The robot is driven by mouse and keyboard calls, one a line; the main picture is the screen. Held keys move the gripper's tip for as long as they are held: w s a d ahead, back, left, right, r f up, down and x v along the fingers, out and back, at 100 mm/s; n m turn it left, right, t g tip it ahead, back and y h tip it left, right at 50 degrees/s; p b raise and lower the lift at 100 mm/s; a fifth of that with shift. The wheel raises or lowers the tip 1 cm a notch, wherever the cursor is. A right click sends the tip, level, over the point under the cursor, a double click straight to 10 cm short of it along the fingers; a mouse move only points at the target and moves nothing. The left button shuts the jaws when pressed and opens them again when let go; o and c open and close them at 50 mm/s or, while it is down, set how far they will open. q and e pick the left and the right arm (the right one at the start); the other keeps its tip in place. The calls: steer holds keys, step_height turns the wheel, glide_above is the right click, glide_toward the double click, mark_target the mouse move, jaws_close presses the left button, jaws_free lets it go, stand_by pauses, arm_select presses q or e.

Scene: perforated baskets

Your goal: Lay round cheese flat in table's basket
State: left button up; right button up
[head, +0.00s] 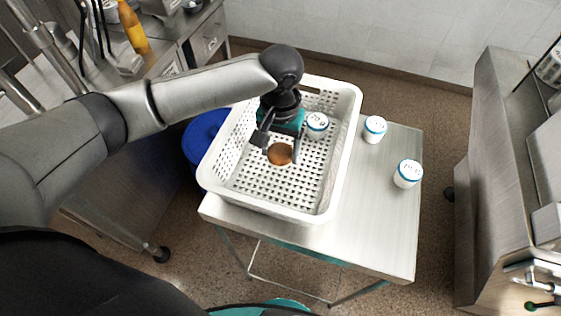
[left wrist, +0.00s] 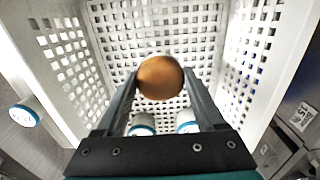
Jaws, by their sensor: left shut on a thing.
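The round cheese (head: 280,154) is a brown-orange piece inside the outline of the white perforated basket (head: 331,185), which stands on the metal table (head: 372,222). My left gripper (head: 279,148) reaches down into the basket and is shut on the cheese. In the left wrist view the cheese (left wrist: 160,78) sits between the two fingertips (left wrist: 160,84), its round face towards the camera, with the basket's perforated floor behind it. I cannot tell whether it touches the floor. My right gripper is not in view.
A white tub with a blue-rimmed lid (head: 317,124) is in the basket beside the gripper; the left wrist view shows two tubs there (left wrist: 142,124). Two similar tubs (head: 375,129) (head: 408,173) stand on the table right of the basket. The near basket floor is clear.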

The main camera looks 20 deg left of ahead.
mark_target(280, 171)
arm_select(q)
steer(key=shift+f, duration=2.6)
steer(key=shift+f, duration=0.15)
steer(key=o, duration=1.5)
steer(key=shift+o, duration=0.2)
step_height(280, 171, up, 12)
steer(key=shift+r, duration=0.2)
